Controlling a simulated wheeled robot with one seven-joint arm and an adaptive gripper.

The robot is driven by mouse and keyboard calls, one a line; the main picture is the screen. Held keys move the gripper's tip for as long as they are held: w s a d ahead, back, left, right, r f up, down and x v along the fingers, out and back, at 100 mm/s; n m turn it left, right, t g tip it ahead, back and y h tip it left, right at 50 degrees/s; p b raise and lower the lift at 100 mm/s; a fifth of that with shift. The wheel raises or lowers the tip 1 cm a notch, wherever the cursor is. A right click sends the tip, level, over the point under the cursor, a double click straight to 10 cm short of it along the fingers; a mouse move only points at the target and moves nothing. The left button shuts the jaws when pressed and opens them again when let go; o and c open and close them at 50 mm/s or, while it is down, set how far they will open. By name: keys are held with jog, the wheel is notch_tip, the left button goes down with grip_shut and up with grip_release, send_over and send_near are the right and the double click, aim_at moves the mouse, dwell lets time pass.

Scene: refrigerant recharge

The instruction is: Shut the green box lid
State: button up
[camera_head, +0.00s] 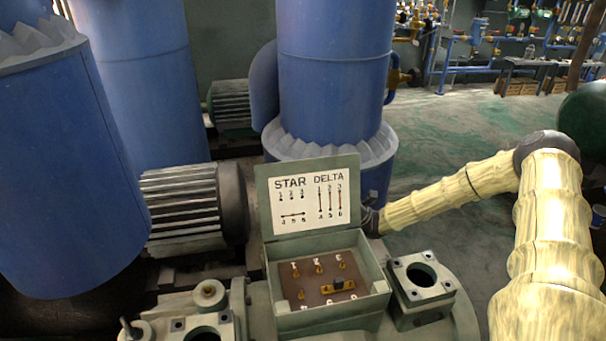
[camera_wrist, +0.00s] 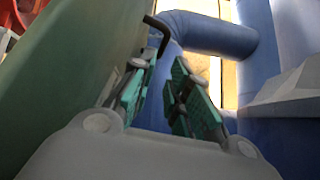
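The green box (camera_head: 335,319) sits on the machine at the lower middle of the head view. Its lid (camera_head: 348,167) stands up and open, leaning slightly back, with a white STAR/DELTA diagram on its inside. Terminals and brass links show inside the box. My arm reaches in from the right, and my gripper is mostly hidden behind the lid's lower right edge. In the wrist view my gripper (camera_wrist: 166,66) shows two green-padded fingers with a gap and nothing clearly held between them. A large green surface (camera_wrist: 65,80) fills the left there; I cannot tell whether it is the lid.
A grey-green flange (camera_head: 420,279) stands right of the box. A finned motor (camera_head: 185,210) is to the left. Large blue cylinders (camera_head: 335,80) rise behind. Open floor (camera_head: 450,230) lies to the right. A dark bent rod (camera_wrist: 164,32) shows near the fingertips.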

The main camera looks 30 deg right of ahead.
aim_at(304, 172)
jog(key=x, duration=0.8)
jog(key=shift+a, duration=0.15)
grip_shut()
